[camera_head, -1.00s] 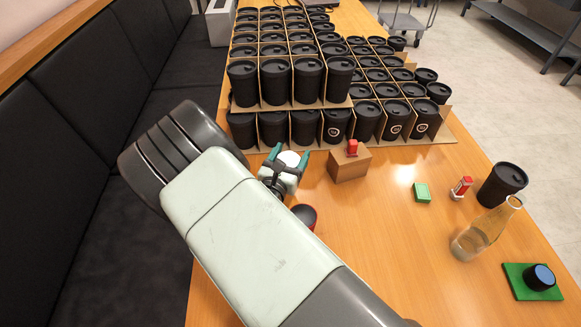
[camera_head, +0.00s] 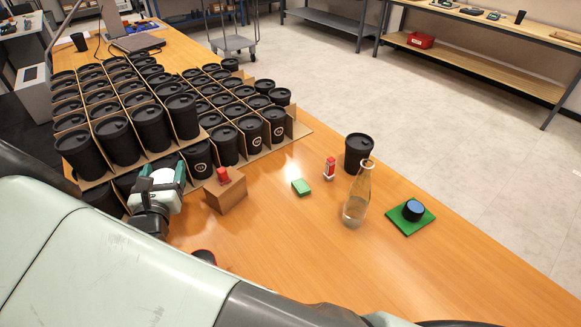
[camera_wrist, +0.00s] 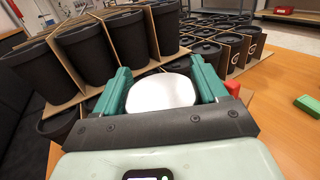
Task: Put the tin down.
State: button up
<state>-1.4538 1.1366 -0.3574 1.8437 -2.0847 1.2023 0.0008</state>
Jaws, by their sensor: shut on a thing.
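My gripper (camera_head: 161,170) has teal fingers and is shut on a round, white-topped thing, which I take to be the tin (camera_head: 163,177). In the wrist view, the tin's white face (camera_wrist: 160,93) fills the space between the two fingers; its sides and underside are hidden. The gripper is just in front of the packed black cups and left of a brown block (camera_head: 226,194) with a small red piece (camera_head: 222,176) on it. I cannot tell whether the tin touches anything below it.
Black lidded cups (camera_head: 121,141) in cardboard dividers fill the table's far left. To the right stand a green block (camera_head: 301,187), a red-and-white piece (camera_head: 330,168), a black cup (camera_head: 357,153), a glass bottle (camera_head: 356,199) and a green mat (camera_head: 400,222) with a blue-topped cylinder (camera_head: 413,210).

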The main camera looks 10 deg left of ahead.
jog(key=w+d+m+h, duration=0.8)
jog(key=w+d+h, duration=0.4)
jog(key=w+d, duration=1.6)
jog(key=shift+g, duration=0.4)
jog(key=shift+w+a+f, duration=0.2)
jog(key=shift+f, duration=2.3)
jog(key=shift+w+a+f, duration=0.2)
jog(key=shift+a+f, duration=0.05)
jog(key=shift+f, duration=2.2)
jog(key=shift+w+a+f, duration=0.2)
jog(key=shift+f, duration=2.3)
jog(key=shift+f, duration=0.15)
jog(key=o, duration=1.2)
